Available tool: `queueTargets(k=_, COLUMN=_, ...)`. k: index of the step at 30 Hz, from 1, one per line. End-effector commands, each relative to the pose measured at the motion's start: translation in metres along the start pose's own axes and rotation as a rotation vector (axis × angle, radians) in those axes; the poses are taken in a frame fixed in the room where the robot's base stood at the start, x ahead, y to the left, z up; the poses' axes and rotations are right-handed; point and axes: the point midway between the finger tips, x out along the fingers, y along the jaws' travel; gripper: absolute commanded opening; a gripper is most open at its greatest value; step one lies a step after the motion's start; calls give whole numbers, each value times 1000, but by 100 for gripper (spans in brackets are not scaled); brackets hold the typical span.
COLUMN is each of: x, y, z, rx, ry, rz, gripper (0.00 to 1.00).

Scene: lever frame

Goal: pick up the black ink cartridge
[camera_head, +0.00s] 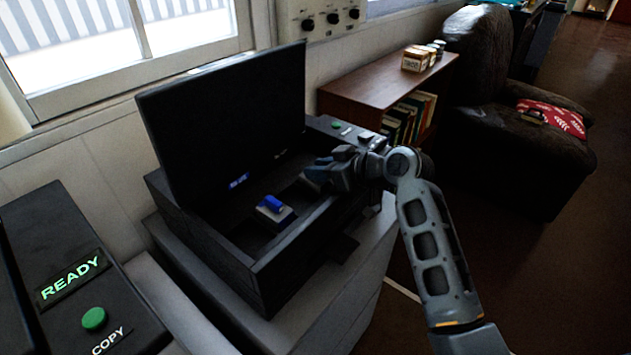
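An open black machine (235,262) with its lid (230,120) raised stands on a pale cabinet. In its bay, a blue piece (273,203) sits on a small white block (272,217). My gripper (322,174) reaches in over the right side of the bay, to the right of the blue piece and apart from it. Its fingers are dark and small in the picture, so I cannot tell whether they are open or shut. I cannot make out a black ink cartridge; the dark bay and my gripper may hide it.
A black panel with a READY display (70,278) and a green button (94,318) is at the lower left. A wooden bookshelf (375,82) with small jars stands behind at right. A dark armchair (520,150) is farther right. The floor beyond is clear.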

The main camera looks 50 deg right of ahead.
Motion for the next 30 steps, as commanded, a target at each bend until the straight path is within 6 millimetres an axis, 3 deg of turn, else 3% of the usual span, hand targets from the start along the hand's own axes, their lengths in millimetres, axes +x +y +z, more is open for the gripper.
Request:
queueTargets(k=9, x=0, y=0, z=0, rx=0, ry=0, rz=0, gripper=0)
queueTargets(k=20, x=-1, y=0, z=-3, rx=0, ry=1, rz=0, gripper=0)
queueTargets(k=30, x=-25, y=1, z=-53, rx=-3, ry=5, rz=2, gripper=0)
